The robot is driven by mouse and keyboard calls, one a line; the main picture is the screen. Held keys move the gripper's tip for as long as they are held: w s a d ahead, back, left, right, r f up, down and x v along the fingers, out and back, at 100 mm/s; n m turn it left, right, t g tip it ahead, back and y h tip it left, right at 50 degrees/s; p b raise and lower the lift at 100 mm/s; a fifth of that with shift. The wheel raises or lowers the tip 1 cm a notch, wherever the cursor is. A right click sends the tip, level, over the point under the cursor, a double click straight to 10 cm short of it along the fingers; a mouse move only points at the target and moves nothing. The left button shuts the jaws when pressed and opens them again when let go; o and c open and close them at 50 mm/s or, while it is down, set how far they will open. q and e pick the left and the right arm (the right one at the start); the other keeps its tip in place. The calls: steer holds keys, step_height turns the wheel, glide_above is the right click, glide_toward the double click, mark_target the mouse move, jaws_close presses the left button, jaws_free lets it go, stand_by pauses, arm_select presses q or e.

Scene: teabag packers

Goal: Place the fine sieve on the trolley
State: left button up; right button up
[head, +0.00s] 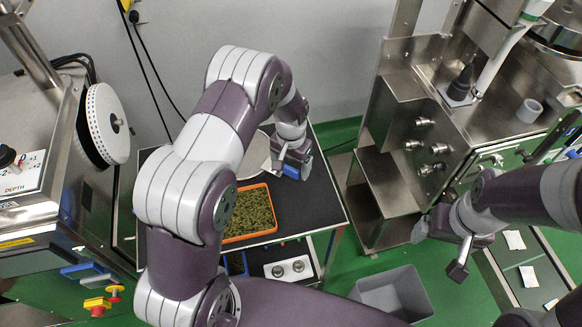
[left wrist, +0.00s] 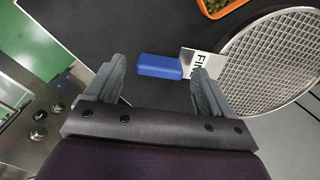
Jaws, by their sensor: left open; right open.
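The fine sieve is a round mesh disc (left wrist: 272,62) with a pale rim, a white label reading "FIN" and a blue handle (left wrist: 159,67). It lies on the dark top of the trolley (head: 318,196). In the head view the sieve (head: 257,152) is partly hidden by my left arm. My left gripper (head: 291,166) is open over the trolley's right side. In the left wrist view its two fingers stand on either side of the handle, apart from it; the height gap is unclear. My right gripper (head: 440,250) is open and empty, over the green floor, away from the trolley.
An orange tray of green leaves (head: 250,212) sits on the trolley near the sieve. A steel machine (head: 430,130) stands right of the trolley, another machine with a white reel (head: 107,124) at left. A grey bin (head: 395,292) stands on the floor in front.

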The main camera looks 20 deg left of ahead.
arm_select(q)
step_height(320, 180, up, 11)
steer(key=b, duration=0.2)
steer(key=s+a+r+n+t, duration=0.1)
steer(key=s+a+r+n, duration=0.1)
steer(key=s, duration=1.6)
steer(key=shift+s, duration=0.15)
